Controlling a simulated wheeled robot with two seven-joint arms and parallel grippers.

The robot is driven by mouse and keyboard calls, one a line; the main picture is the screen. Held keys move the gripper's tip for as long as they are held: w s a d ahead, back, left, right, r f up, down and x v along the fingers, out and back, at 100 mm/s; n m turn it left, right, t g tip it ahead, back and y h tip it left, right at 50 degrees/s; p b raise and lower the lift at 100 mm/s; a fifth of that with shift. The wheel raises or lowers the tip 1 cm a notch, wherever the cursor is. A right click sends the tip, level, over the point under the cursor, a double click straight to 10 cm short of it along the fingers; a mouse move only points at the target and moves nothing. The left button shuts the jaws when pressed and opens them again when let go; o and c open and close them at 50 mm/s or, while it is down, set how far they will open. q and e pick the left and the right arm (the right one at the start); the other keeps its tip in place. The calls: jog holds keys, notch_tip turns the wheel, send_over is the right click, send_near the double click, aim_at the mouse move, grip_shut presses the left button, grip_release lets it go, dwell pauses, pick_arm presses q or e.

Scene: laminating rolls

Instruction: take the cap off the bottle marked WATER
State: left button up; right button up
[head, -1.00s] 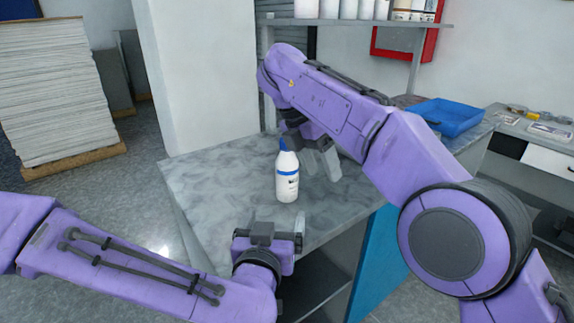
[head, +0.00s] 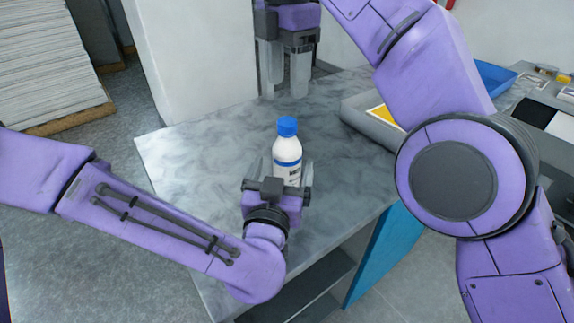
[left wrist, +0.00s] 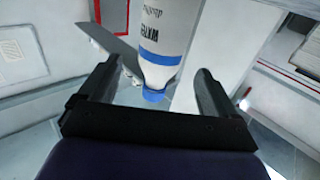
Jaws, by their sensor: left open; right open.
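The white bottle (head: 287,154) with a blue cap (head: 287,126) and a blue band stands upright on the grey table. The cap is on it. In the left wrist view the bottle (left wrist: 168,30) looks upside down, with WATER on its label and the cap (left wrist: 153,95) lowest. My left gripper (head: 282,172) is open at the near side of the bottle, a finger to each side; I cannot tell whether either touches. Its fingers hide part of the bottle's lower body. My right gripper (head: 285,82) is open and empty, raised behind the bottle and apart from it.
The grey marbled table (head: 200,150) is clear left of the bottle. A grey tray (head: 362,124) with a yellow item lies at the right, partly behind my right arm. A blue tray (head: 494,76) is further back. A stack of sheets (head: 45,65) stands at the far left.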

aim_at(288, 146)
pick_arm(q)
jog(key=w, duration=0.6)
jog(key=shift+w+d+f, duration=0.1)
jog(key=shift+w+d, duration=0.1)
jog(key=shift+d, duration=0.2)
pick_arm(e)
jog(key=shift+w+f, duration=0.2)
jog(key=shift+w, duration=0.2)
pick_arm(q)
jog(key=shift+w+d, duration=0.2)
jog(key=shift+w, duration=0.4)
pick_arm(e)
jog(key=shift+s+r, duration=0.1)
jog(key=shift+s, duration=0.05)
pick_arm(q)
jog(key=shift+w, duration=0.15)
